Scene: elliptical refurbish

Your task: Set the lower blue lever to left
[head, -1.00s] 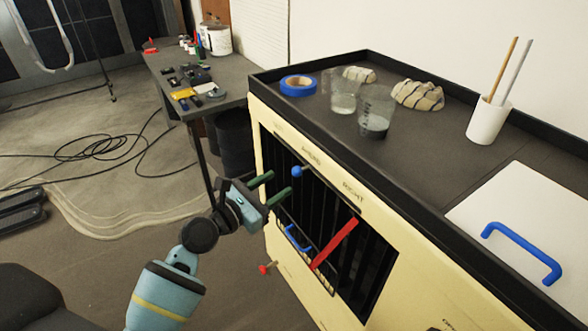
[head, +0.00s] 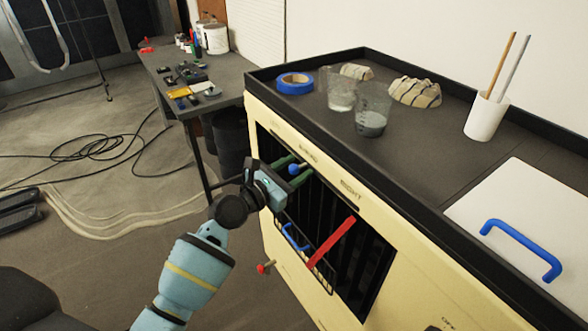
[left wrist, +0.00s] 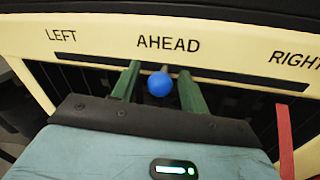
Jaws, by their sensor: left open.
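The blue ball-ended lever (head: 294,169) sits at the slot on the front of the cream cabinet. In the left wrist view its blue ball (left wrist: 160,84) is just below the word AHEAD, with LEFT to its left and RIGHT to its right. My left gripper (head: 292,171) is open, its green fingers on either side of the ball. In the left wrist view the gripper (left wrist: 159,74) has a visible gap on each side of the ball, so I see no grip on it. My right gripper is not in view.
A red bar (head: 331,242) slants across the dark grille to the right of my gripper. Cups and tape (head: 294,83) stand on the cabinet top (head: 420,160).

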